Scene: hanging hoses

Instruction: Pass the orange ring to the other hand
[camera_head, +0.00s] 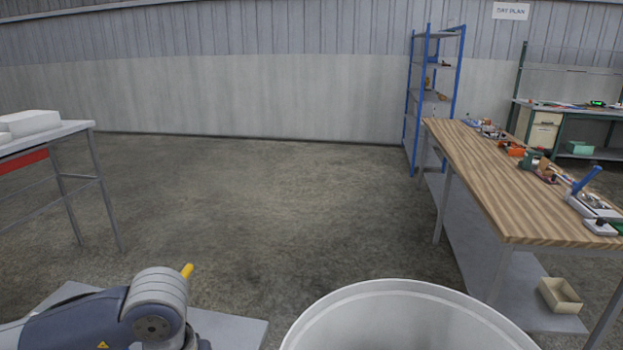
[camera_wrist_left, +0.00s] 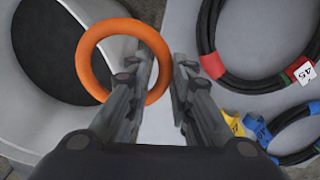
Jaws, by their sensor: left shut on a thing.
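The orange ring (camera_wrist_left: 122,24) shows in the left wrist view, at the upper left of the frame. My left gripper (camera_wrist_left: 166,68) is shut on the ring's right side, with that part of the band between its two fingers. One finger lies inside the ring's opening as seen here. In the head view only my left arm shows at the lower left; its fingers and the ring are hidden there. My right gripper is in neither view.
Black coiled hoses (camera_wrist_left: 207,40) with a red band and a white tag lie at the right of the wrist view on a pale surface. A white round bin (camera_head: 400,320) stands at the front. A wooden workbench (camera_head: 490,185) is on the right; the middle floor is clear.

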